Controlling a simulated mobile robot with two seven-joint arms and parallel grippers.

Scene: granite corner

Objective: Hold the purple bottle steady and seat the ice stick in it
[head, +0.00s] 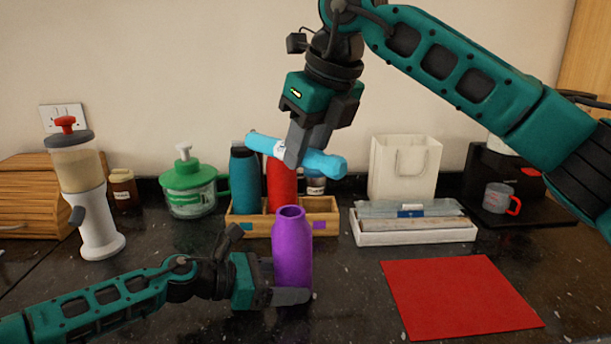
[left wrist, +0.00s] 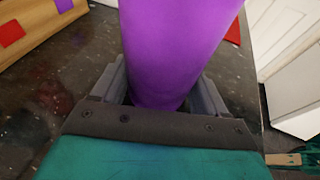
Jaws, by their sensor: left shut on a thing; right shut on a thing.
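The purple bottle (head: 292,250) stands upright on the dark counter with its open mouth facing up. My left gripper (head: 292,296) is shut on it low down; in the left wrist view the purple bottle (left wrist: 175,45) rises between the two fingers (left wrist: 165,90). My right gripper (head: 296,150) is shut on the light-blue ice stick (head: 322,163), gripping it near its middle. The stick is held above the bottle, apart from it, lying nearly level and tilted down to the right. The fingers hide part of the stick.
A wooden crate (head: 326,226) behind the bottle holds a teal bottle (head: 244,180) and a red bottle (head: 282,188). A white tray (head: 415,236) with packets stands right of it, before a white bag (head: 404,168). A red mat (head: 458,298) lies at the front right.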

